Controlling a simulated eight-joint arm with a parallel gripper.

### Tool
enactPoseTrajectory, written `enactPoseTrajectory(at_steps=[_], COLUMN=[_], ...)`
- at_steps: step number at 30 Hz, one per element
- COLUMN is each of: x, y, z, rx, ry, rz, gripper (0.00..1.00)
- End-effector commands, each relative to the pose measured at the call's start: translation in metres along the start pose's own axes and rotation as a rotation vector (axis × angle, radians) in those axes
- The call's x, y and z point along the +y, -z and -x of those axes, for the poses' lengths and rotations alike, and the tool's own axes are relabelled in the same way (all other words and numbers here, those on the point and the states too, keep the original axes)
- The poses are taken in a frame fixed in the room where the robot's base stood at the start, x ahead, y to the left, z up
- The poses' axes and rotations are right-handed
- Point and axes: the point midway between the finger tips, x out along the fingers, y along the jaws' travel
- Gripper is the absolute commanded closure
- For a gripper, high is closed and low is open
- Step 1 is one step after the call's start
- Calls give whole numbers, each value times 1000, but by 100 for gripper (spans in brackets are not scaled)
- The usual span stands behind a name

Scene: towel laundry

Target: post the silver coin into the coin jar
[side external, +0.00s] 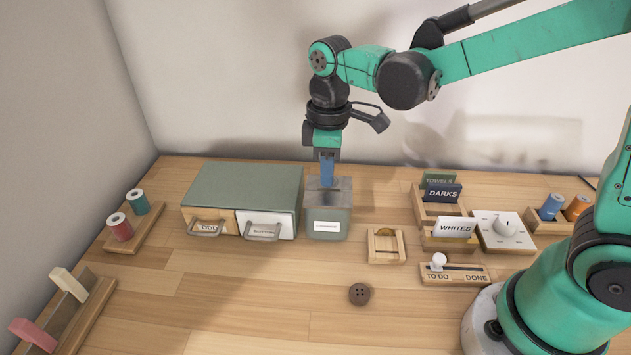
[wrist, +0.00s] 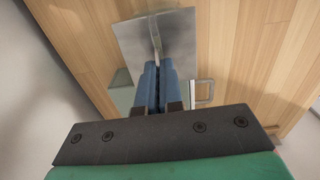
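The coin jar (side external: 327,222) is a squat grey-green box with a flat metal lid and a white label, standing right of the cabinet. My gripper (side external: 327,182) points straight down over the lid, its blue fingers close to the top. In the wrist view, the fingers (wrist: 158,66) are nearly together above the metal lid (wrist: 180,32), in line with its narrow slot. A thin silver edge, seemingly the silver coin (wrist: 157,48), shows at the fingertips. Its face is hidden, and I cannot tell whether it enters the slot.
A green-topped cabinet (side external: 245,184) with two drawers stands left of the jar. A small wooden tray (side external: 387,259), card holders (side external: 443,208), a white knob box (side external: 515,240) and a slider block (side external: 455,275) lie to the right. A brown button (side external: 359,294) lies in front; the front table is mostly clear.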

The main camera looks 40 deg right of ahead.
Motion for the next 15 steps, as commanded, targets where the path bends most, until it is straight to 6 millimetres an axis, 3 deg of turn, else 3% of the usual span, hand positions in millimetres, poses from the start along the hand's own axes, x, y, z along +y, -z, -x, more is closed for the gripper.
enactPoseTrajectory(at_steps=[15], x=[0], y=[0], z=[-9], rx=[0], ry=[0], rz=[0], gripper=[100])
